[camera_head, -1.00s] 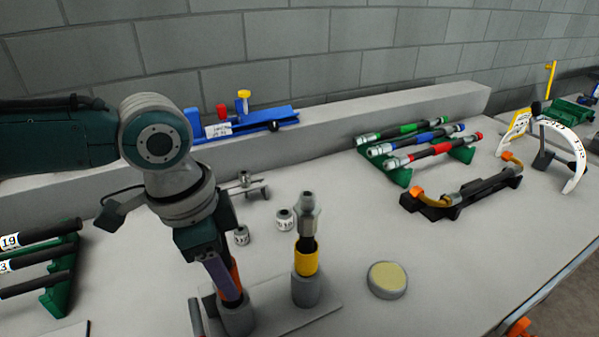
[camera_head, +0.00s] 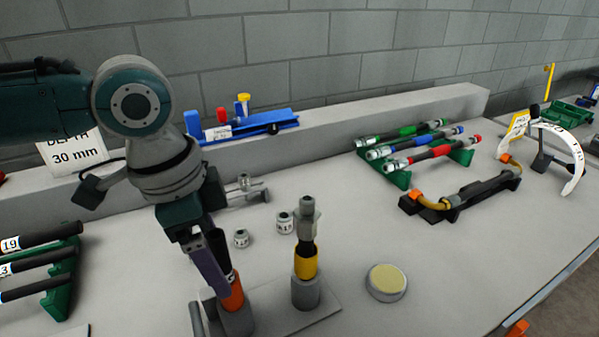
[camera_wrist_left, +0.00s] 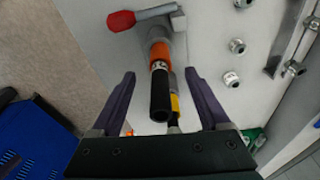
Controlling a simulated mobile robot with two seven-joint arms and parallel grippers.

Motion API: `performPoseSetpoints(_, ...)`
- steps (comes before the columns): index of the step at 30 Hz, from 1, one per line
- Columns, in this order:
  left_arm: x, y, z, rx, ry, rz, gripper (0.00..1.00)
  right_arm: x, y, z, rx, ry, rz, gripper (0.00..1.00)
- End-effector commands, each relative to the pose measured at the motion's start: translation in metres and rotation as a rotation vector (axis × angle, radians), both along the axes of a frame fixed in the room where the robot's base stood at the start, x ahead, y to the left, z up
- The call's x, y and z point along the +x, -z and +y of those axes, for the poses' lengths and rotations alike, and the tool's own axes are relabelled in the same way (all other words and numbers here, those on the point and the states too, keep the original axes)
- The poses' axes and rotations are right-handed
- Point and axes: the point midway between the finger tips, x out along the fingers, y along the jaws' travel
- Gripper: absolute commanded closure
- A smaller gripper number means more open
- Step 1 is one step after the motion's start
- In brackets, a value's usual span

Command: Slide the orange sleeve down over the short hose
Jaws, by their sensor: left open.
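The short black hose (camera_wrist_left: 161,98) stands upright in a grey holder (camera_head: 236,322). The orange sleeve (camera_head: 234,294) is around its lower part, close above the holder; it also shows in the left wrist view (camera_wrist_left: 160,51). A pale marked band shows on the hose just above the sleeve. My left gripper (camera_head: 224,282) is open, with its purple fingers (camera_wrist_left: 160,74) on either side of the hose, apart from it in the wrist view. One finger hides part of the hose and sleeve in the head view. My right gripper is not in view.
A second hose with a yellow sleeve (camera_head: 305,263) and a metal fitting (camera_head: 307,218) stands close to the right. Small metal collars (camera_head: 285,222) lie behind. A round yellow-topped pad (camera_head: 387,281) lies further right. A red-handled tool (camera_wrist_left: 122,21) is beside the holder.

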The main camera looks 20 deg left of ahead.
Motion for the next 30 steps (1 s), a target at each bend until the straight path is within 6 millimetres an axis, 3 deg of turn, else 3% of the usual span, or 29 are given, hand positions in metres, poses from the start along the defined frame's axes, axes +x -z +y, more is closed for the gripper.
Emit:
performPoseSetpoints(3, -0.002, -0.026, 0.003, 0.001, 0.001, -0.004, 0.21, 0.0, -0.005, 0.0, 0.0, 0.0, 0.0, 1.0)
performPoseSetpoints(9, -0.004, -0.051, 0.006, 0.0, -0.001, -0.002, 0.21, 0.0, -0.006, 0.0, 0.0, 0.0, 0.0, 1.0)
performPoseSetpoints(30, -0.006, -0.056, 0.006, 0.0, 0.0, 0.0, 0.21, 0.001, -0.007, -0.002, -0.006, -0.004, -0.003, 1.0)
